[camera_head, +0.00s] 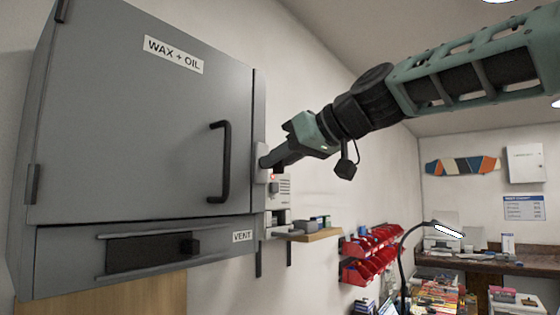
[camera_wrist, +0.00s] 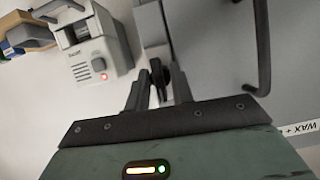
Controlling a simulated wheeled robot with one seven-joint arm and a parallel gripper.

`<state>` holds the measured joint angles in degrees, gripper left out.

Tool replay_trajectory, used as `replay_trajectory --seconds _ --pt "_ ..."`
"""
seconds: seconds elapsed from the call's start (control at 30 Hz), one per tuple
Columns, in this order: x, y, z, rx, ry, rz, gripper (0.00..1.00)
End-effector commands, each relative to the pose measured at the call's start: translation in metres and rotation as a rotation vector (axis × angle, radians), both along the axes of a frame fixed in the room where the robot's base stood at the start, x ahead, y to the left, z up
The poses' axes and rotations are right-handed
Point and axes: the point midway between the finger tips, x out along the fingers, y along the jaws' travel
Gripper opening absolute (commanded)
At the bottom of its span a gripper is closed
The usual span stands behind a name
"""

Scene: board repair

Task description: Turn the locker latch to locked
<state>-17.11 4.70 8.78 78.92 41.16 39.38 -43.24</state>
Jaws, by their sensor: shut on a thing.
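A grey wall locker (camera_head: 120,130) labelled WAX + OIL fills the left of the head view, its door shut against the frame. The latch has a pale plate (camera_head: 260,150) on the locker's right edge, beside the black door handle (camera_head: 224,165). In the wrist view the latch's dark knob (camera_wrist: 157,72) sits between my fingers below the pale plate (camera_wrist: 152,25). My gripper (camera_head: 268,162) reaches in from the right and is shut on the latch knob; it also shows in the wrist view (camera_wrist: 157,88). My fingers hide much of the knob, so its turn angle is unclear.
Below the door is a vent panel (camera_head: 70,262) with a dark slider. Behind my gripper, a small grey device (camera_head: 280,190) with a red light is on the wall, above a wooden shelf (camera_head: 315,235). Red bins (camera_head: 372,252) and a workbench (camera_head: 480,262) stand farther back.

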Motion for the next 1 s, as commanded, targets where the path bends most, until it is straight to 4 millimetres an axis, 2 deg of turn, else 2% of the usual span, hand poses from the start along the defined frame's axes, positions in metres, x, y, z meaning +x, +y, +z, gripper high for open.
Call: replay_trajectory --seconds 0.27,1.0 --pt "0.0016 -0.0015 -0.0032 0.109 0.136 -0.002 0.01" --pt "0.0037 -0.0036 -0.0052 0.540 0.688 -0.001 0.01"
